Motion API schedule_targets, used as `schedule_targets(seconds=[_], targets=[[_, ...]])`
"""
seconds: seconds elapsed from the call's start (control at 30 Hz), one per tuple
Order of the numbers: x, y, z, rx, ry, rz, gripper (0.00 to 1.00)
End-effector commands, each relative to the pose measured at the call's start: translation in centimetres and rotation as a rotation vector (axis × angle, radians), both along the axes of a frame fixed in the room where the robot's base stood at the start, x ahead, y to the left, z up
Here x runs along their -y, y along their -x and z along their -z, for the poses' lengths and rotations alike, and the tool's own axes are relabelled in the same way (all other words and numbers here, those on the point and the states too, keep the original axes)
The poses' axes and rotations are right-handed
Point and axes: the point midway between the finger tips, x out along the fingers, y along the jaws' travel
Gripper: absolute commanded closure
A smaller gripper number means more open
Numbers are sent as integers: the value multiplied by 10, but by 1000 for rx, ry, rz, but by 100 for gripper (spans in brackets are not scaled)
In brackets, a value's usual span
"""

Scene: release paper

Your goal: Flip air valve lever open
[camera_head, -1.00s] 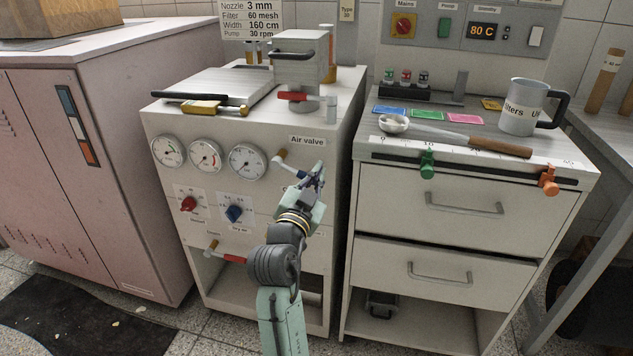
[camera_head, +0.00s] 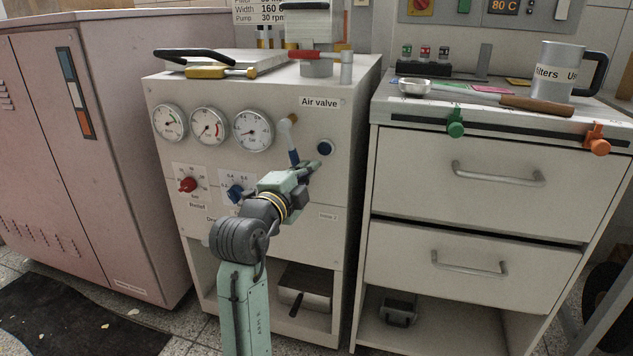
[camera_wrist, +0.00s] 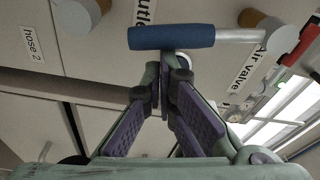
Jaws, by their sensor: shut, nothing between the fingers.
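The air valve lever has a blue handle (camera_head: 294,157) on a grey rod below a brass fitting (camera_head: 289,121), left of and below the "Air valve" label (camera_head: 319,102). It points nearly straight down. In the wrist view the blue handle (camera_wrist: 171,37) lies across the top, just beyond my fingertips, with its rod running right to the brass fitting (camera_wrist: 262,24). My gripper (camera_head: 312,167) is at the panel, right beside the handle's lower end. In the wrist view my gripper (camera_wrist: 166,62) is shut and empty. Whether the tips touch the handle is unclear.
A round dark-blue port (camera_head: 325,147) is close on the right. A drawer cabinet (camera_head: 470,170) stands at right.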

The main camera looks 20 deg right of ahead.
Motion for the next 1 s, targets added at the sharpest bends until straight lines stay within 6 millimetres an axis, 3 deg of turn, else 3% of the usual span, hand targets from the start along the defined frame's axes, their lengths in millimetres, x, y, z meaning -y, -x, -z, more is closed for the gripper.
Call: schedule_targets(seconds=[0.2, 1.0], targets=[[-13, -8, 10, 80, -118, -5, 100], [-22, -15, 12, 72, -110, -4, 100]])
